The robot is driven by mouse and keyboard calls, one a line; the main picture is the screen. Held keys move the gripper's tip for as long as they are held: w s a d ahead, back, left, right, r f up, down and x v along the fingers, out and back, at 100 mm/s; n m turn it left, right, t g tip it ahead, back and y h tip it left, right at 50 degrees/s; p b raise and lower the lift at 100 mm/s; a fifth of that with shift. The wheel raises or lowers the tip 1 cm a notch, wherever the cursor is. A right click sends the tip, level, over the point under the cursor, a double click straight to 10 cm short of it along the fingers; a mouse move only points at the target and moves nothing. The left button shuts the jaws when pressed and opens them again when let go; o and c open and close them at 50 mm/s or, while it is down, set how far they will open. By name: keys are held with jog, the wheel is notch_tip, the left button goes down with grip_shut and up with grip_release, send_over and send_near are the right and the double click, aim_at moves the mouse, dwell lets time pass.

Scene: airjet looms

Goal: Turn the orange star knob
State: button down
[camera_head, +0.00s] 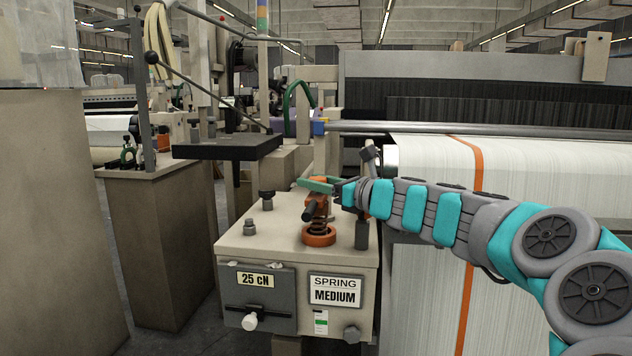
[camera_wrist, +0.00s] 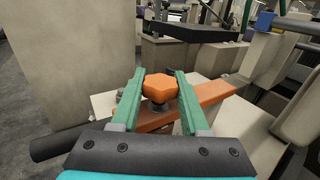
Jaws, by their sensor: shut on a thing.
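The orange star knob (camera_wrist: 160,87) sits on a dark threaded stem above an orange arm (camera_wrist: 215,93) in the wrist view. My gripper (camera_wrist: 160,76) has one green finger on each side of the knob and is shut on it. In the head view my gripper (camera_head: 312,184) reaches in from the right over the beige box. The knob is largely hidden there by the fingers. Below it stand an orange bracket (camera_head: 320,207), a dark spring and an orange ring (camera_head: 319,236).
The beige box (camera_head: 286,247) carries "25 cN" and "SPRING MEDIUM" labels and a white knob (camera_head: 250,321). Dark posts (camera_head: 267,200) stand on its top. A loom with white cloth (camera_head: 432,160) is at the right. A beige pillar (camera_head: 50,220) stands at the left.

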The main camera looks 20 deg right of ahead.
jog(key=shift+n+g+y, duration=0.7)
jog(key=shift+n+y, duration=0.2)
jog(key=shift+y, duration=0.4)
jog(key=shift+f, duration=0.1)
jog(key=shift+c, duration=2)
grip_release()
